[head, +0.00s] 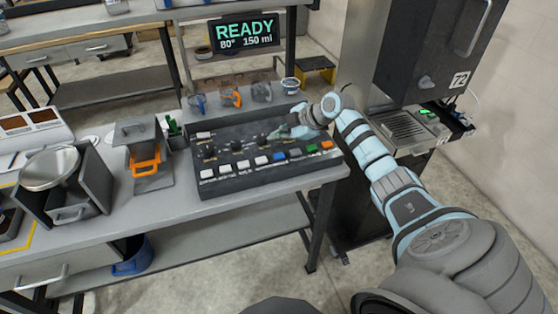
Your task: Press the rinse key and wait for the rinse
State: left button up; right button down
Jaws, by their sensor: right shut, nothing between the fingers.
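A dark key panel (225,152) lies on the grey bench. Its front row holds several white keys, a blue key (279,157), a grey key (295,153), a green key (311,149) and an orange key (326,146). The labels are too small to read, so I cannot tell which is the rinse key. My right gripper (275,136) is shut and empty over the back right part of the panel, behind the front keys. I cannot tell whether it touches anything. A display (244,33) reads READY, 80°, 150 ml. My left gripper is not in view.
Handled cups, blue (198,103) and orange (231,98), stand behind the panel. A stand with an orange handle (146,160) and a metal bowl (49,167) are to the left. A tall dark machine (430,50) with a drip grate (405,128) stands at right.

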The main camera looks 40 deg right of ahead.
aim_at(278, 157)
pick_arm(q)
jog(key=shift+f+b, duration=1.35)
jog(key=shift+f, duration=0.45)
pick_arm(e)
jog(key=shift+f, duration=2.25)
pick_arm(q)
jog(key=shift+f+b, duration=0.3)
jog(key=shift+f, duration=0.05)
pick_arm(e)
jog(key=shift+f, duration=0.4)
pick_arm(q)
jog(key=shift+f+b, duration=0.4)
pick_arm(e)
jog(key=shift+f, duration=0.45)
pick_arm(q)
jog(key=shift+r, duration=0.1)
pick_arm(e)
jog(key=shift+r, duration=0.15)
pick_arm(q)
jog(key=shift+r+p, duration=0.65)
jog(key=shift+p, duration=0.05)
pick_arm(e)
jog(key=shift+r, duration=0.8)
notch_tip(278, 157, up, 5)
jog(key=p, duration=0.4)
jog(key=shift+r, duration=0.1)
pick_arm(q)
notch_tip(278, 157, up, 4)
